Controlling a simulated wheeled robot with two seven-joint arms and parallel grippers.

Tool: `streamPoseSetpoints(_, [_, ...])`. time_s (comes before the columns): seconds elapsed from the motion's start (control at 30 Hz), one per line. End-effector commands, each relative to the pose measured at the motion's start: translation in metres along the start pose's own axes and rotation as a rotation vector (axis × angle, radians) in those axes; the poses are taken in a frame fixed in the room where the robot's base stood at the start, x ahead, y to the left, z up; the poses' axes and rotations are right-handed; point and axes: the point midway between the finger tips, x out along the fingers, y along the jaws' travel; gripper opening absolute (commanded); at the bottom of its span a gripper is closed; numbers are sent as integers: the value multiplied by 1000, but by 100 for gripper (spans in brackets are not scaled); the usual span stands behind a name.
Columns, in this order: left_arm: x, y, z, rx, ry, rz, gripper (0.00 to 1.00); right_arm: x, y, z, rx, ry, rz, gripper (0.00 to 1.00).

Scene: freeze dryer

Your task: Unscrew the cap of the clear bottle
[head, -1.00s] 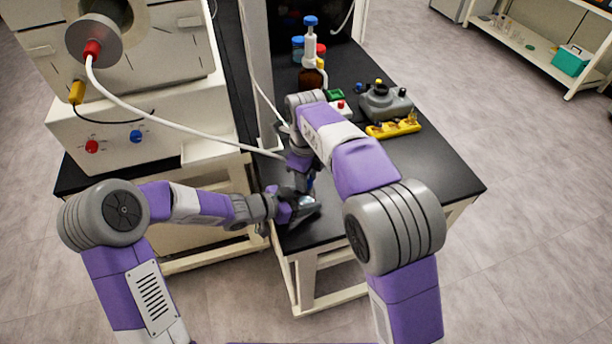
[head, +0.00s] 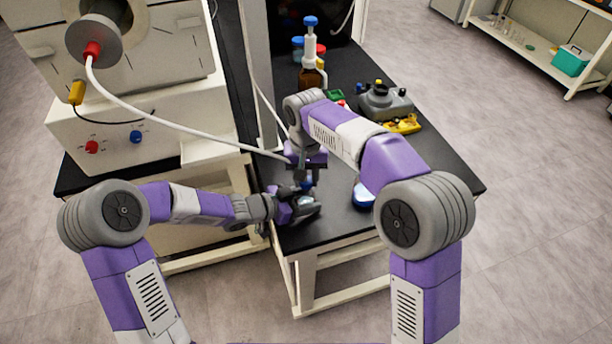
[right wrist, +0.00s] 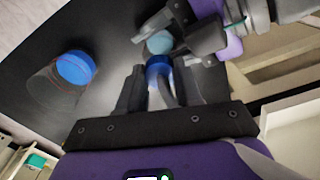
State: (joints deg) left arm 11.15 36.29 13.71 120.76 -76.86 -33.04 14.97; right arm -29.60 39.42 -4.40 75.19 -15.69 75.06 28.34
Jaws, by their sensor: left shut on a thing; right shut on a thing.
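The clear bottle (head: 305,201) is held by my left gripper (head: 298,205) above the front left of the black table; its body is mostly hidden by the fingers. Its blue cap (head: 307,185) is between the fingers of my right gripper (head: 305,180), which points down from above. In the right wrist view the right fingers (right wrist: 160,88) are shut on the blue cap (right wrist: 158,64). A pale teal round surface (right wrist: 160,42) shows beside the cap, near the left gripper (right wrist: 192,38). I cannot tell whether the cap is apart from the bottle neck.
Another clear container with a blue lid (right wrist: 75,68) stands on the table, partly hidden by my right arm in the head view (head: 362,195). A brown bottle (head: 312,76), a grey device (head: 385,102) and a yellow rack (head: 403,125) stand farther back. A white hose (head: 190,133) hangs at left.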

Motion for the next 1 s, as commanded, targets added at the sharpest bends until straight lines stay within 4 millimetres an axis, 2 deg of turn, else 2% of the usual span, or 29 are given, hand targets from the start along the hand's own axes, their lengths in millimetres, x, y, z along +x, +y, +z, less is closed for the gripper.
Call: streamPoseSetpoints(1.0, [0, 0, 0, 0, 0, 0, 0, -1, 0, 0, -2147, 1, -1, 0])
